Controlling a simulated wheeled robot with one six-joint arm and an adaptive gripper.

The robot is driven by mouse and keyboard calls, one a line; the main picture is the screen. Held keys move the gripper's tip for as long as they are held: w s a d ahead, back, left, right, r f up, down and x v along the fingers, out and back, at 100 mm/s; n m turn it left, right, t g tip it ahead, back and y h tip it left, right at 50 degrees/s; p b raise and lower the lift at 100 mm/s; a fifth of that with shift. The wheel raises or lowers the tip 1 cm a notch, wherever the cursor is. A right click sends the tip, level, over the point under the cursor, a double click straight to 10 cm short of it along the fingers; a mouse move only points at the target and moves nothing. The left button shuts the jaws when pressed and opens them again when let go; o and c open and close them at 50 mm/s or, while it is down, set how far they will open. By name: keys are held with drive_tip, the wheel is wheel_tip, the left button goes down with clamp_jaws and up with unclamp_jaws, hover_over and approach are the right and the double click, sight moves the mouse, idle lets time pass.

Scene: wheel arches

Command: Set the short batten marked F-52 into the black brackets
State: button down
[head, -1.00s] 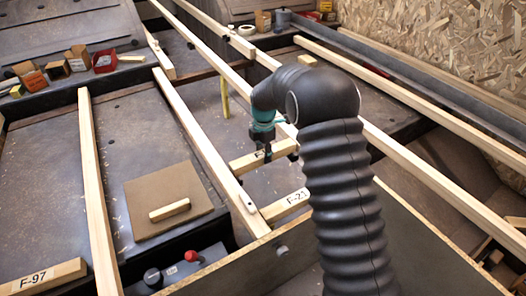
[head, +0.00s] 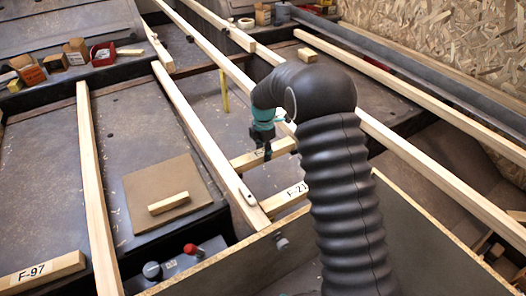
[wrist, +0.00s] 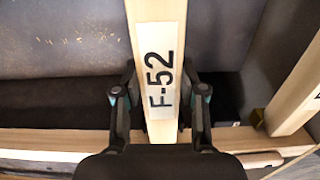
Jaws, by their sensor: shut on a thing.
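The short batten marked F-52 (wrist: 160,35) is pale wood with a white label and runs up the middle of the wrist view. My gripper (wrist: 160,95) is shut on it, one dark finger along each side. In the head view my gripper (head: 263,150) reaches down onto the batten (head: 243,163), which spans between two long pale rails. My arm hides part of its right side. I cannot make out the black brackets at its ends, nor whether it rests in them.
A batten marked F-21 (head: 285,199) lies nearer, parallel to the held one. A long rail (head: 205,140) runs along the left. A brown board with a small block (head: 168,203) and a batten marked F-97 (head: 40,274) lie further left. A panel edge (head: 225,264) crosses the front.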

drive_tip(key=c, duration=0.6)
unclamp_jaws()
wheel_tip(320, 180, up, 12)
drive_tip(key=shift+r, duration=0.1)
idle(0.4)
